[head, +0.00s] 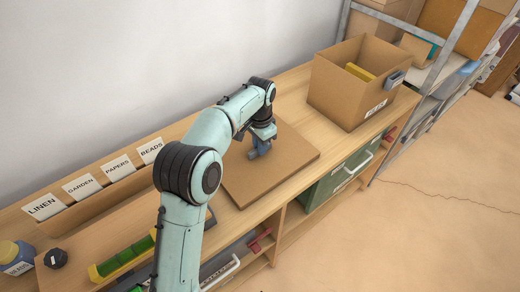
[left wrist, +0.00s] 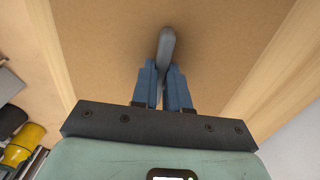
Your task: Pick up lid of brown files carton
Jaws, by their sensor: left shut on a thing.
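The lid (head: 268,182), a flat brown board, lies level over the wooden bench, left of the open brown carton (head: 338,95). I cannot tell whether it touches the bench top. My left gripper (head: 261,150) points down at the middle of the lid. In the left wrist view, its blue fingers (left wrist: 164,82) are closed around the grey handle (left wrist: 166,44) on the lid (left wrist: 105,45). The carton stands upright with a white label on its front; the label is too small to read surely. My right gripper is not in view.
The wooden bench (head: 295,92) runs along the wall. Cards reading LINEN, GARDEN, PAPERS and BEADS (head: 150,150) stand at its back left. A blue bottle (head: 17,262) and a dark knob-like object (head: 56,258) are at far left. A metal shelf (head: 449,45) stands right of the carton.

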